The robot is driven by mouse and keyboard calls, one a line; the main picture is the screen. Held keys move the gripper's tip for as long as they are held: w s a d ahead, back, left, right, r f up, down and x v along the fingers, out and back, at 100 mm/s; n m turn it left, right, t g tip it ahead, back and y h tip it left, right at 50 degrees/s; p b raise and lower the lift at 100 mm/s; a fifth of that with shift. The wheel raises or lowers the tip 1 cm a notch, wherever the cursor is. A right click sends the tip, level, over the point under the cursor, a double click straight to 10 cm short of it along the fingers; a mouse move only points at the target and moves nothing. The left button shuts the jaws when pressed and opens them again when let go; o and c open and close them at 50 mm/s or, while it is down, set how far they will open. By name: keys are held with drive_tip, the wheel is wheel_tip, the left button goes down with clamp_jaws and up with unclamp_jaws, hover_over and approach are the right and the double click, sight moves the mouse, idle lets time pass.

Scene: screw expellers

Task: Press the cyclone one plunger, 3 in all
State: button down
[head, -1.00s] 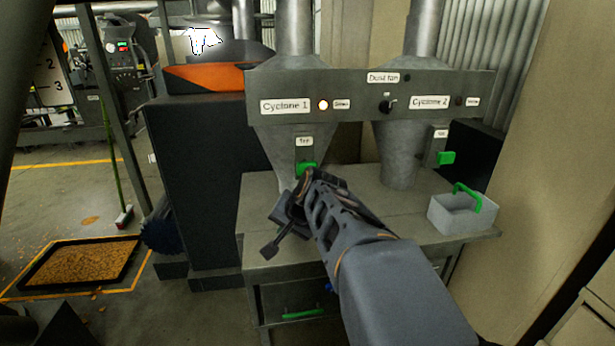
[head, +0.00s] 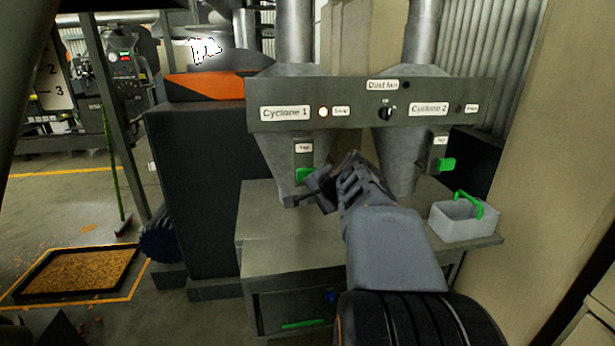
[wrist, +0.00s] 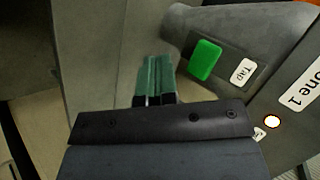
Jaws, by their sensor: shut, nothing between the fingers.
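The cyclone one plunger is a green block (head: 304,174) under the "Tap" label on the grey cone of cyclone 1 (head: 285,152). In the wrist view the plunger (wrist: 204,60) is right of my fingers, beside its "Tap" label (wrist: 243,71). My gripper (head: 312,190) is close to the plunger, at its lower right in the head view. Its fingers (wrist: 155,78) are shut and empty, apart from the plunger in the wrist picture. I cannot tell the depth gap. The round lamp (head: 323,112) beside the "Cyclone 1" label is lit.
The panel (head: 360,105) spans both cyclones, with a dust fan knob (head: 387,108). Cyclone 2 has its own green plunger (head: 447,165). A grey bin with a green handle (head: 462,222) stands on the bench (head: 270,220) at the right. The bench's left part is clear.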

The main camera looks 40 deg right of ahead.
drive_tip(key=w+d+p, duration=0.2)
drive_tip(key=w+d, duration=0.1)
drive_tip(key=w, duration=0.4)
drive_tip(key=shift+d, duration=0.15)
drive_tip(key=shift+w+p, duration=0.1)
drive_tip(key=shift+p, duration=0.2)
idle(1.8)
drive_tip(key=shift+w+d, duration=0.2)
drive_tip(key=shift+w, duration=0.1)
drive_tip(key=shift+w+d+p, duration=0.25)
drive_tip(key=shift+w+p, duration=0.05)
drive_tip(key=shift+w, duration=0.2)
drive_tip(key=shift+w+d+p, duration=0.25)
drive_tip(key=shift+w+p, duration=0.05)
drive_tip(key=shift+w, duration=0.2)
idle(1.4)
drive_tip(key=shift+s, duration=0.1)
drive_tip(key=shift+s+a+b, duration=0.35)
drive_tip(key=shift+s+b, duration=0.15)
drive_tip(key=shift+s, duration=0.15)
drive_tip(key=shift+s+a+b, duration=0.35)
drive_tip(key=shift+s+b, duration=0.1)
drive_tip(key=shift+s, duration=0.2)
drive_tip(key=shift+s+a+b, duration=0.35)
drive_tip(key=shift+s, duration=0.4)
drive_tip(key=shift+s+a+b, duration=0.4)
drive_tip(key=shift+s, duration=0.35)
drive_tip(key=shift+s+a+b, duration=0.35)
drive_tip(key=shift+s, duration=0.4)
